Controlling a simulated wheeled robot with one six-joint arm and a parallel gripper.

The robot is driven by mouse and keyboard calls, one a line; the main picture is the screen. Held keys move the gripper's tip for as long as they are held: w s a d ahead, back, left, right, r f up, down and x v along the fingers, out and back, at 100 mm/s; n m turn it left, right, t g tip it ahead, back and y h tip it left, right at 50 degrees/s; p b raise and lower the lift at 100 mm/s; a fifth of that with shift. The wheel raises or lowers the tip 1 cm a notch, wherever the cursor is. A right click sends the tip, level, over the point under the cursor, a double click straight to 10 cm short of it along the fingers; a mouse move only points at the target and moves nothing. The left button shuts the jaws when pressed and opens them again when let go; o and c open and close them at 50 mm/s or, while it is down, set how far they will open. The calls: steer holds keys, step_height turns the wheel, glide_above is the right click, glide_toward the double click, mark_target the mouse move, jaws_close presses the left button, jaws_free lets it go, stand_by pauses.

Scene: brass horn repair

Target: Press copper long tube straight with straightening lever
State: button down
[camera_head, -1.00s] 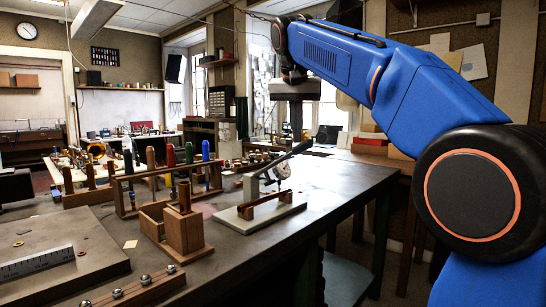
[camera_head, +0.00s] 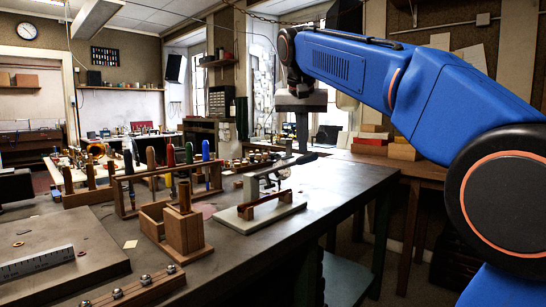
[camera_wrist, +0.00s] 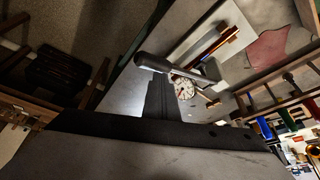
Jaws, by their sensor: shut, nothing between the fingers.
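The straightening lever (camera_head: 290,164) is a dark bar with a thick grey handle, mounted on a pale base (camera_head: 245,221). It slopes only slightly up to the right. The copper long tube (camera_head: 268,205) appears to lie across the base under the lever; in the wrist view an orange tube (camera_wrist: 222,43) shows there. I cannot tell how straight it is. My gripper (camera_head: 302,147) is shut and empty, pointing down with its tips at the lever's handle end. In the wrist view the tips are by the handle (camera_wrist: 154,64), seemingly touching it from above.
A round dial (camera_wrist: 185,88) shows beside the lever. A wooden block stand (camera_head: 185,230) is left of the base. A rack of coloured-handled tools (camera_head: 165,177) stands behind it. A steel ruler (camera_head: 35,262) lies at front left. The bench's right edge is close to the base.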

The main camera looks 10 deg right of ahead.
mark_target(307, 155)
steer(key=shift+s+f, duration=0.15)
steer(key=shift+f, duration=0.15)
steer(key=shift+d, duration=0.1)
steer(key=shift+s+d+f, duration=0.2)
steer(key=shift+s+f, duration=0.05)
steer(key=shift+f, duration=0.45)
steer(key=shift+s+d+f, duration=0.15)
steer(key=shift+s+f, duration=0.1)
steer(key=shift+f, duration=0.5)
steer(key=shift+s+d+f, duration=0.1)
steer(key=shift+s+f, duration=0.05)
steer(key=shift+f, duration=0.4)
steer(key=shift+s+d+f, duration=0.1)
steer(key=shift+s+f, duration=0.05)
steer(key=shift+f, duration=0.35)
steer(key=w+a+r, duration=0.1)
steer(key=w+r, duration=0.1)
steer(key=r, duration=0.6)
steer(key=w+a+r, duration=0.2)
steer(key=r, duration=0.6)
steer(key=shift+w+a+r, duration=0.15)
steer(key=shift+w+r, duration=0.1)
steer(key=shift+r, duration=0.05)
stand_by(1.6)
